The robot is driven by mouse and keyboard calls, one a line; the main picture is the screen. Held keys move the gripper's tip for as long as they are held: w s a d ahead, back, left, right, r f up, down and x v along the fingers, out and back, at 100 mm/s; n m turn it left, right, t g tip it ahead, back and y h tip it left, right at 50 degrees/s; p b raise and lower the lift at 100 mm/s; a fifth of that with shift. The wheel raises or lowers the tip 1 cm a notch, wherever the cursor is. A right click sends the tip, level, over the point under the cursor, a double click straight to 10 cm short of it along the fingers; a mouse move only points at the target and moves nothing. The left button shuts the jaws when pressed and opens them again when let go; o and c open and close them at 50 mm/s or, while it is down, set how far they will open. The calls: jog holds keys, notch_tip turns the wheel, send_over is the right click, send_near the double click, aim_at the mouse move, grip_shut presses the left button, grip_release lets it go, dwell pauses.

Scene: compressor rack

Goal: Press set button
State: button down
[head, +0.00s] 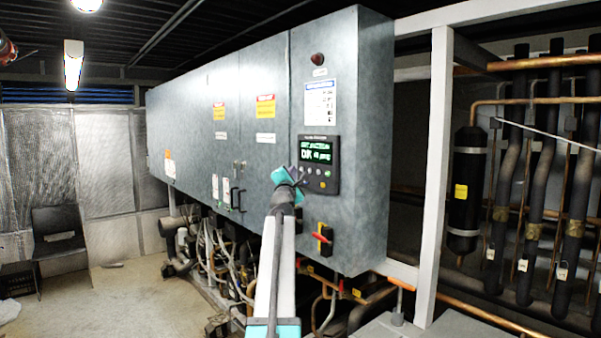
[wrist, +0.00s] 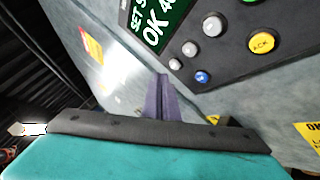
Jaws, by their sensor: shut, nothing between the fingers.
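The controller panel (head: 331,180) is a dark unit on the front of the grey cabinet, with a lit green display (head: 316,152) and small buttons below. The wrist view shows part of the display (wrist: 160,20), reading "SET S" and "OK 4", cut off by the frame. I cannot read which button is the set button. My gripper (wrist: 160,78) is shut and empty, its fingertips near the panel's lower left, apart from the buttons in the picture.
The grey cabinet (head: 259,90) fills the middle, with a red and yellow switch (head: 323,238) below the panel and a red lamp (head: 318,58) above. Pipes (head: 215,255) run under it. A white post (head: 435,170) stands to the right. Open floor (head: 110,300) lies at left.

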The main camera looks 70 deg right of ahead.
jog(key=w+a+b, duration=0.2)
jog(key=a, duration=0.1)
jog(key=shift+w+a, duration=0.15)
jog(key=shift+a, duration=0.15)
dwell(0.9)
